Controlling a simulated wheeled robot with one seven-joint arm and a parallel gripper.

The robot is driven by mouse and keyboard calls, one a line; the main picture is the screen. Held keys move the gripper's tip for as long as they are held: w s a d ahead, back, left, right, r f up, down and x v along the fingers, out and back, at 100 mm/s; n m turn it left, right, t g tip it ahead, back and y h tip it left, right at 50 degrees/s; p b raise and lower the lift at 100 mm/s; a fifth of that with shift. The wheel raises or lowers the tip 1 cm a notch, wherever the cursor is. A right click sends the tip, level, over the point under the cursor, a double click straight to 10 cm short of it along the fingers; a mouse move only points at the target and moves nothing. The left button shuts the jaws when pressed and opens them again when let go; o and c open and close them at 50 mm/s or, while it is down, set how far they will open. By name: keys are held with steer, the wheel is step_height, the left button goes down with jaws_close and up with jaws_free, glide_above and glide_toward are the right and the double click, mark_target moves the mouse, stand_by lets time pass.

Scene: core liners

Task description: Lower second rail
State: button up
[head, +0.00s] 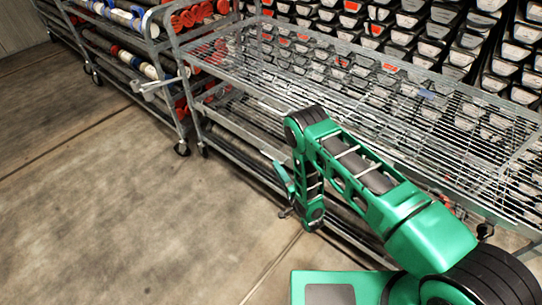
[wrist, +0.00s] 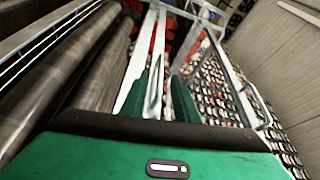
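A long metal cart with a wire-mesh top (head: 330,75) stands across the head view. Below its top, long grey side rails (head: 240,130) run down to the right, partly hidden behind my arm. In the head view my gripper (head: 284,180) is low beside the cart's near side, small and partly hidden. In the wrist view my green fingers (wrist: 162,95) stand apart, with a narrow pale rail (wrist: 158,62) running away between them. I cannot tell whether the fingers touch it. I cannot tell which rail is the second.
A second cart (head: 130,60) with red, white and blue cylinders stands at the left, its metal handle (head: 155,85) sticking out. Stacked black bins (head: 470,50) fill the back. Dark tubes (wrist: 75,70) lie close left of my fingers. The concrete floor (head: 100,190) is clear at front left.

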mark_target(270, 157)
steer(key=x, duration=0.7)
steer(key=shift+w+a+r, duration=0.1)
steer(key=shift+w, duration=0.25)
